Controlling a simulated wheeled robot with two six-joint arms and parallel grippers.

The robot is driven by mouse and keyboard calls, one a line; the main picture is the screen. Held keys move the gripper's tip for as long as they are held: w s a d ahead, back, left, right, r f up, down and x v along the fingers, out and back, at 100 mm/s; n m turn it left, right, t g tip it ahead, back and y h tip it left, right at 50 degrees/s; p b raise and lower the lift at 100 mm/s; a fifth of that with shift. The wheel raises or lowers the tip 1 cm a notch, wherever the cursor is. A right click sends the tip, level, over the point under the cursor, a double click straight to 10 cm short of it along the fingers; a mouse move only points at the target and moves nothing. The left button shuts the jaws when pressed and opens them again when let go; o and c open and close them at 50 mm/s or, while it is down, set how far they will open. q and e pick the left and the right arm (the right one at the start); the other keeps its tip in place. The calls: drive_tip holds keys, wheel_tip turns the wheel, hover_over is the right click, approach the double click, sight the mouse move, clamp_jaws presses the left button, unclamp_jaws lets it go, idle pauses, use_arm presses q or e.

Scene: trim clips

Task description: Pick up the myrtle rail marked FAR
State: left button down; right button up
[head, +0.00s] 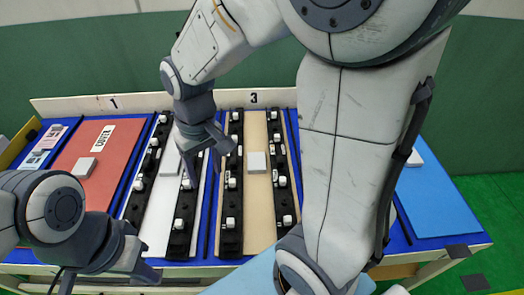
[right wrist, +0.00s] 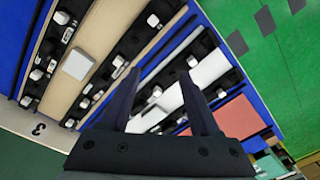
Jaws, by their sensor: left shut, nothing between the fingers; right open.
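Several long black rails with white clips lie lengthwise on the table: one at left (head: 150,165), one below my right gripper (head: 182,222), one right of it (head: 231,185) and one further right (head: 284,180). Their small labels are too small to read, so I cannot tell which is marked FAR. My right gripper (head: 207,163) is open and empty above the second rail and white panel. In the right wrist view, its fingers (right wrist: 160,88) point towards a rail (right wrist: 172,75) beyond them, apparently without contact. My left gripper (head: 145,262) is shut and empty at the front left edge.
A red panel (head: 85,152) with a grey block (head: 84,167) lies left. A white panel (head: 161,205) and a tan panel (head: 258,215) with a pale block (head: 257,162) lie between rails. A blue panel (head: 432,205) lies right. My right arm hides the table between.

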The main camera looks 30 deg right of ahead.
drive_tip(key=w+d+f+m, duration=0.2)
drive_tip(key=w+d, duration=0.1)
drive_tip(key=d, duration=0.3)
drive_tip(key=w+d+f+m, duration=0.1)
drive_tip(key=w+d+m, duration=0.15)
drive_tip(key=d, duration=0.35)
drive_tip(key=m+b, duration=0.1)
drive_tip(key=m, duration=0.2)
hover_over(280, 155)
drive_tip(key=shift+h, duration=0.3)
drive_tip(key=f, duration=0.8)
drive_tip(key=shift+s+a+f, duration=0.1)
drive_tip(key=shift+s+a, duration=0.05)
drive_tip(key=shift+a, duration=0.05)
drive_tip(key=shift+d+f, duration=0.1)
drive_tip(key=shift+f, duration=2.9)
clamp_jaws()
drive_tip(key=shift+r, duration=0.1)
